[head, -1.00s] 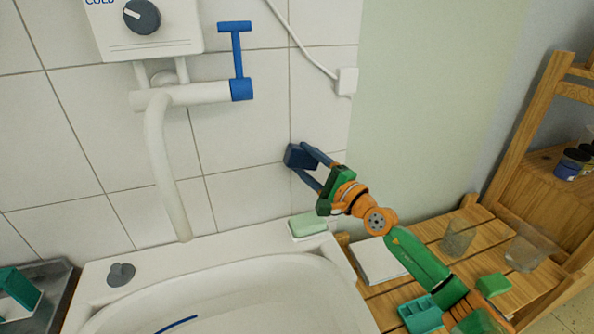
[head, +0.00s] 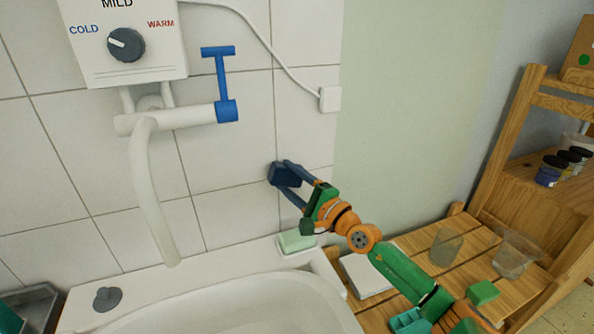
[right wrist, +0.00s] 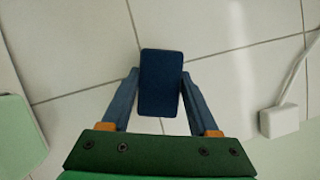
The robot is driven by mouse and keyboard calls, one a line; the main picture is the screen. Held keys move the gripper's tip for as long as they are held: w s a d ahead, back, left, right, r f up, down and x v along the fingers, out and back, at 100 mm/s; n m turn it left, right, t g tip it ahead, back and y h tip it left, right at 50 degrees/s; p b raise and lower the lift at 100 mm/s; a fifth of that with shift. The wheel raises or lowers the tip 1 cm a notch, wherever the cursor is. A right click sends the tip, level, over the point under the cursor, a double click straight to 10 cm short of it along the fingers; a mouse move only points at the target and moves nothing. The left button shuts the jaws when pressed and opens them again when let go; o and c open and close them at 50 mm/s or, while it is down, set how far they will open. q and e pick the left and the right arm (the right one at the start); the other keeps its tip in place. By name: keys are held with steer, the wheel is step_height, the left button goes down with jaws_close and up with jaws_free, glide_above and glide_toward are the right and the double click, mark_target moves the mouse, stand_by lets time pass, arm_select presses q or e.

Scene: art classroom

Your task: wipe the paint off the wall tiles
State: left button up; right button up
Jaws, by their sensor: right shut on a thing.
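My right gripper (head: 292,190) is shut on a dark blue block (head: 284,174), which looks like a sponge. It holds the block against or very close to the white wall tiles (head: 232,150), right of the tap and above the sink's back right corner. In the right wrist view the block (right wrist: 161,84) sits between the two finger tips, with tiles (right wrist: 80,60) and grout lines behind it. I see no paint on the visible tiles; the block hides the patch behind it. My left gripper is not in view.
A white tap (head: 150,180) with a blue lever (head: 220,75) and a heater box (head: 122,45) are on the wall. Below are the sink (head: 240,305) and green soap (head: 296,240). A wooden slatted bench (head: 400,270) holds a clear cup (head: 445,246). A cable runs to a socket (head: 330,99).

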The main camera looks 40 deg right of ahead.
mark_target(274, 183)
steer(key=a+p, duration=0.1)
steer(key=p, duration=0.1)
steer(key=a+p, duration=0.1)
steer(key=shift+w+a+r, duration=0.25)
steer(key=shift+w+a, duration=0.1)
steer(key=shift+w+a+f, duration=0.1)
steer(key=shift+a+f, duration=0.15)
steer(key=shift+a, duration=0.2)
steer(key=a+p, duration=0.2)
steer(key=shift+w+a+r+p, duration=0.15)
steer(key=shift+w+a+p, duration=0.15)
steer(key=shift+p, duration=0.1)
steer(key=shift+w+a, duration=0.1)
steer(key=shift+a, duration=0.2)
steer(key=shift+a+f, duration=0.1)
steer(key=shift+f, duration=0.15)
steer(key=s+p, duration=0.1)
steer(key=s, duration=0.2)
steer(key=s+a+p, duration=0.1)
steer(key=s+p, duration=0.1)
steer(key=shift+s+a, duration=0.2)
steer(key=shift+s, duration=0.2)
